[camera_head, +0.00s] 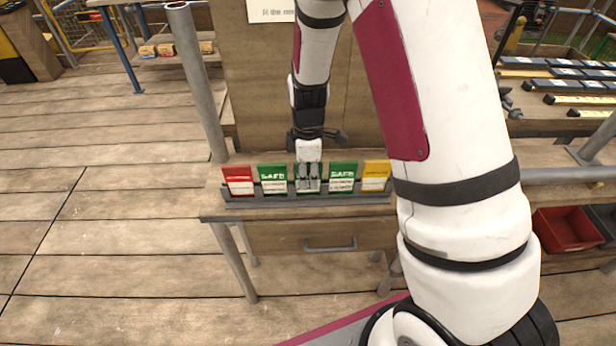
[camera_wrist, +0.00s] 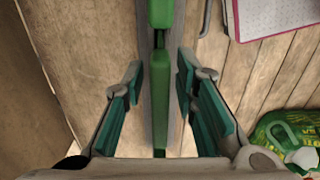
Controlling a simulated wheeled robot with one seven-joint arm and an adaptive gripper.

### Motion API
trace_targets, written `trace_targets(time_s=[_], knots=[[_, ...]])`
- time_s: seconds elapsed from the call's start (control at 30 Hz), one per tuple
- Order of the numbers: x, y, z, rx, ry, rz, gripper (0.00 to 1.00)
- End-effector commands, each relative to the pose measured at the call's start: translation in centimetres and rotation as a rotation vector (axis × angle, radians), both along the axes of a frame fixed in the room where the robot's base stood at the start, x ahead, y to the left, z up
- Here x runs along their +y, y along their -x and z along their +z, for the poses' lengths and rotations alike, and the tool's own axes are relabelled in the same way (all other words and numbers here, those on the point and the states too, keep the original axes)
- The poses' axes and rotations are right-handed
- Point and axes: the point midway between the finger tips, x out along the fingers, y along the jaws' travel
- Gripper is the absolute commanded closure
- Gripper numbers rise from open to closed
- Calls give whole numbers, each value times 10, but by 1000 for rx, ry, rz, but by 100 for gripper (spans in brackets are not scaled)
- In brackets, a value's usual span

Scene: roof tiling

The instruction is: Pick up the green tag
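A grey rack (camera_head: 307,201) on the wooden bench holds a row of upright tags: a red tag (camera_head: 239,181), a left green tag (camera_head: 273,186), a middle green tag, a right green tag (camera_head: 343,178) and a yellow tag (camera_head: 376,176). My gripper (camera_head: 308,183) points down in front of the middle green tag and partly hides it. In the wrist view, my gripper (camera_wrist: 161,88) is open, with one finger on each side of a green tag (camera_wrist: 161,95) seen edge-on. A gap shows between each finger and this tag. Another green tag (camera_wrist: 160,14) stands beyond it in line.
A metal post (camera_head: 196,80) rises at the rack's left, and a wooden panel (camera_head: 245,90) stands behind. A drawer (camera_head: 320,236) is under the bench. A red bin (camera_head: 567,229) is at the right. A green bag (camera_wrist: 285,140) lies low right in the wrist view.

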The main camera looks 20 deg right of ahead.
Motion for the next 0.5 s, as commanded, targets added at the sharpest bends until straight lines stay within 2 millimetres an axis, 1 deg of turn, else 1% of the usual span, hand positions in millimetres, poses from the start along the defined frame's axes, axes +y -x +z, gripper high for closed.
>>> trace_targets(time_s=[0.03, 0.07, 0.1, 0.17, 0.5], knots=[[0, 0, 0, 0, 0, 0, 73], [0, 0, 0, 0, 0, 0, 78], [0, 0, 0, 0, 0, 0, 87], [0, 0, 0, 0, 0, 0, 100], [0, 0, 1, 0, 0, 0, 100]])
